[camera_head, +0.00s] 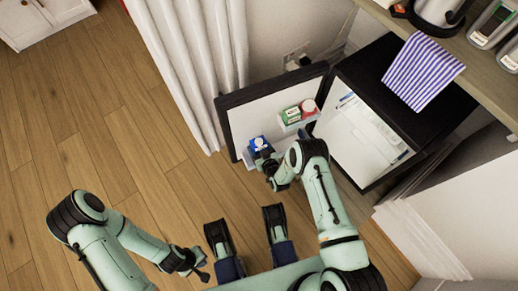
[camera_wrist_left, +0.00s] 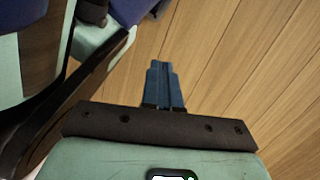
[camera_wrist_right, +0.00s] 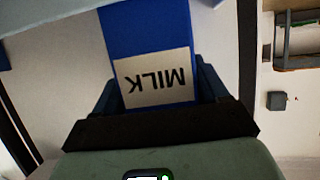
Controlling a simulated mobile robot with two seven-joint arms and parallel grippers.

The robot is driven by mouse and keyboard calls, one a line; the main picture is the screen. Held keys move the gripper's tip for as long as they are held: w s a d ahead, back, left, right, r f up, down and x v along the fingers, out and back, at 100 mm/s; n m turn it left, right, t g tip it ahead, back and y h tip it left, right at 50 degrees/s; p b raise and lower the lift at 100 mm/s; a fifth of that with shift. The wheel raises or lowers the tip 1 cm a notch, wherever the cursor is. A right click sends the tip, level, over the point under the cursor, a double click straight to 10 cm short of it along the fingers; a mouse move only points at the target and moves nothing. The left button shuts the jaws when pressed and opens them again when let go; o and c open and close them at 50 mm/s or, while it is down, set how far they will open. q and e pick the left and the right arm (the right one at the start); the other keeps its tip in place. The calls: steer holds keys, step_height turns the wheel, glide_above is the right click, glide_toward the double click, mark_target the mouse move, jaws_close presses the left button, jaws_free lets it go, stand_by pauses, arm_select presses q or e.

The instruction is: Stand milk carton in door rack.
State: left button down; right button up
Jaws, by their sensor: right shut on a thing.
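The milk carton (camera_head: 258,143), blue with a white label, is in my right gripper (camera_head: 267,164) at the open fridge door (camera_head: 262,108). In the right wrist view the carton (camera_wrist_right: 150,35) fills the space between the fingers of the right gripper (camera_wrist_right: 158,88), its "MILK" label upside down in that picture. A pale door rack (camera_head: 247,159) shows beside and under the carton; I cannot tell whether the carton's base touches it. My left gripper (camera_head: 201,266) hangs low, away from the fridge. In the left wrist view its fingers (camera_wrist_left: 164,82) are together and empty.
Another door rack holds a green carton (camera_head: 291,115) and a red-capped item (camera_head: 308,106). The black fridge (camera_head: 368,75) stands open under a wooden counter (camera_head: 483,67) with a striped cloth (camera_head: 422,70). A white curtain (camera_head: 190,60) hangs left of the door. The wooden floor is clear.

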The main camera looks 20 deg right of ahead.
arm_select(q)
steer(key=shift+s, duration=0.2)
arm_select(e)
steer(key=shift+f, duration=0.15)
steer(key=shift+f, duration=0.15)
steer(key=o, duration=1.3)
steer(key=shift+s+r, duration=0.25)
steer(key=shift+s, duration=0.05)
arm_select(q)
steer(key=w+d+r+t+p, duration=0.1)
steer(key=w+r+t+p, duration=0.2)
steer(key=w, duration=0.6)
step_height(320, 180, up, 3)
steer(key=shift+w+r+m+t+p, duration=0.15)
steer(key=shift+w+m+t+p, duration=0.2)
steer(key=shift+p, duration=0.7)
arm_select(e)
steer(key=v, duration=1.1)
steer(key=shift+s, duration=0.2)
steer(key=shift+d, duration=0.1)
